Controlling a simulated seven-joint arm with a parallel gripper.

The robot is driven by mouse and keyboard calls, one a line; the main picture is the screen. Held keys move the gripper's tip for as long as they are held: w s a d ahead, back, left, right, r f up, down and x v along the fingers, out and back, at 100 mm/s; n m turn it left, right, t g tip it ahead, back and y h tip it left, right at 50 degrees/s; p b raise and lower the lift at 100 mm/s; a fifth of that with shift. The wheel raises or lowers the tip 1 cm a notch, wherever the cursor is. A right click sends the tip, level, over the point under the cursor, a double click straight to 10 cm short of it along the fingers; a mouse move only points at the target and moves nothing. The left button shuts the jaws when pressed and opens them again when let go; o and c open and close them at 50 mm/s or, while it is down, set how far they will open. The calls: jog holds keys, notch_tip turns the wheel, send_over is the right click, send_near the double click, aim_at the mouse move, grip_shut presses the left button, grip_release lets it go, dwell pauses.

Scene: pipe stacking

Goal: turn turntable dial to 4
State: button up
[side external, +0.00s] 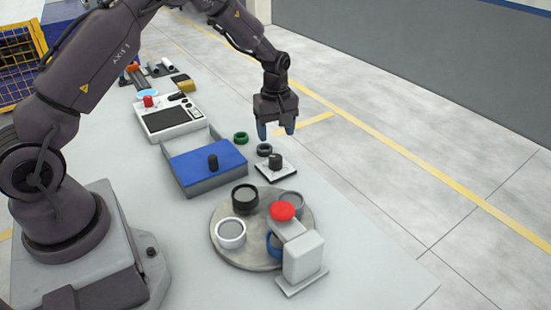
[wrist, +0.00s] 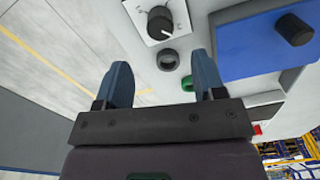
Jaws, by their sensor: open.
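The turntable dial (side external: 275,161) is a black knob on a white square plate (side external: 275,175), right of the blue-lidded box. In the wrist view the dial (wrist: 160,22) is at the top, with a pale pointer mark towards its lower right; the numbers on its plate are too small to read surely. The round grey turntable (side external: 228,257) carries several short ring-like pipes: black, white, grey and blue. My gripper (side external: 277,130) is open and empty, above and beyond the dial, apart from it. Its two blue fingers (wrist: 161,75) point down.
A dark ring (side external: 264,149) and a green ring (side external: 241,138) lie close to the dial. The blue-lidded box (side external: 205,163) has a black knob. A white unit with a red button (side external: 283,210) overhangs the turntable. A control panel (side external: 168,118) stands behind the box.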

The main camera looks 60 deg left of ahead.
aim_at(276, 156)
notch_tip(276, 156, down, 9)
jog(key=shift+f, duration=0.1)
dwell(0.3)
jog(key=c, duration=0.9)
